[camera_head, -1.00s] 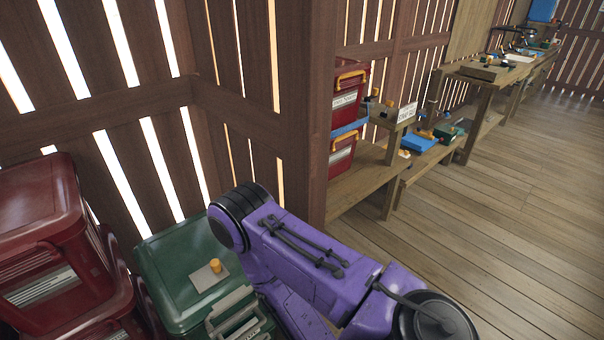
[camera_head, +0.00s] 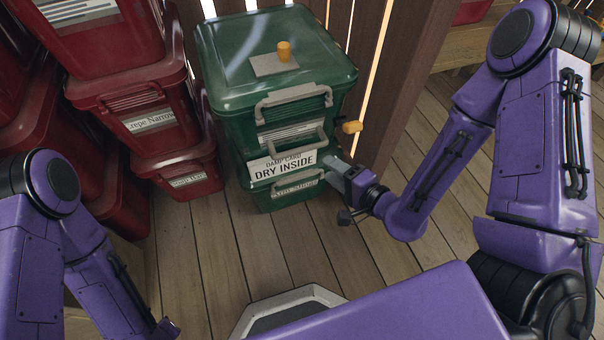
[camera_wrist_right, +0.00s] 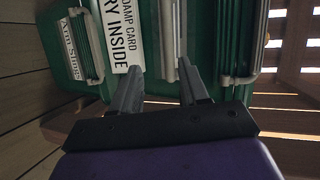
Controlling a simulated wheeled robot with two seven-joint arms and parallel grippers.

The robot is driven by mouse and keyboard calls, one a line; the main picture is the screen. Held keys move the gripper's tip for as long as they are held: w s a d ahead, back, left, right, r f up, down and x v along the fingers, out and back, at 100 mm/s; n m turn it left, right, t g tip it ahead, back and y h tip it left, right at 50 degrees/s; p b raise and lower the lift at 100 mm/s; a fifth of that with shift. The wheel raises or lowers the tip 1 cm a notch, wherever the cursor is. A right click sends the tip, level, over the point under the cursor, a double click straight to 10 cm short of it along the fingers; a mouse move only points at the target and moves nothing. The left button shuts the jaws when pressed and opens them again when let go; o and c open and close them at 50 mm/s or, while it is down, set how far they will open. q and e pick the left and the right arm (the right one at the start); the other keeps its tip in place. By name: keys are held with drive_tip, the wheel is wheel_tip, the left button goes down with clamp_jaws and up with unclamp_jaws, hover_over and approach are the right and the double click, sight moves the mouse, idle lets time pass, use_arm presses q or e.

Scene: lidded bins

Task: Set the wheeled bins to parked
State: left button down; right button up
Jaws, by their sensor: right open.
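My right gripper (camera_head: 335,170) is at the bin's lower right front. In the right wrist view its two fingers (camera_wrist_right: 160,88) are apart, facing the bin front, with a grey bar (camera_wrist_right: 167,45) ahead between them; contact is unclear. My left arm is at lower left; its gripper tip (camera_head: 166,328) barely shows.
Stacked red bins (camera_head: 150,120) with labels stand close to the left of the green bin. A wooden post (camera_head: 400,80) and slatted wall rise at its right and back. The plank floor (camera_head: 200,245) in front is clear. Wheels are not visible.

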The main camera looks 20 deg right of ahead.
sight(304, 151)
drive_tip(key=shift+t+y, duration=0.4)
drive_tip(key=shift+y, duration=0.1)
drive_tip(key=b+x, duration=0.3)
drive_tip(key=x, duration=0.8)
drive_tip(key=shift+a, duration=0.2)
use_arm(q)
wheel_tip(304, 151, down, 4)
drive_tip(key=shift+f, duration=0.25)
use_arm(e)
drive_tip(key=shift+r, duration=0.1)
clamp_jaws()
